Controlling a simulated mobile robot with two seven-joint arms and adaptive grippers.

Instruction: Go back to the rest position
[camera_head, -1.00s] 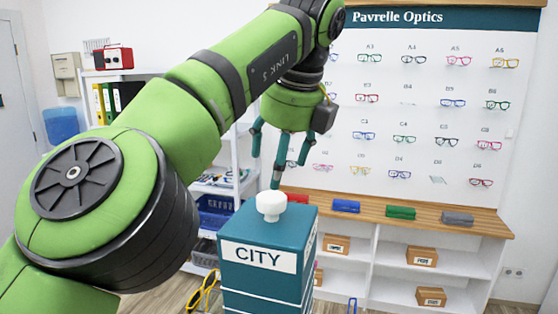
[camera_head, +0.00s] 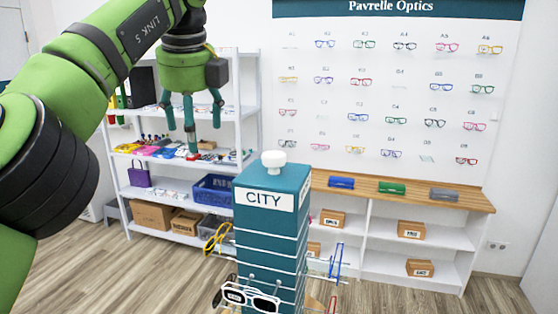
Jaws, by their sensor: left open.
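My left gripper (camera_head: 190,128) hangs from my green left arm in the upper left of the head view. Its dark teal fingers point down and are spread apart, with nothing between them. It appears in front of the white shelf unit (camera_head: 240,100), left of and above the teal CITY stand (camera_head: 262,222). The stand has a white knob (camera_head: 273,161) on top, and the gripper looks clear of it. My right gripper is not in view.
White-framed sunglasses (camera_head: 250,298) and yellow glasses (camera_head: 217,238) hang on the stand. Behind it is a wooden counter (camera_head: 455,199) with blue, green and grey cases, below a wall panel of glasses. Wooden floor (camera_head: 130,275) is clear at lower left.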

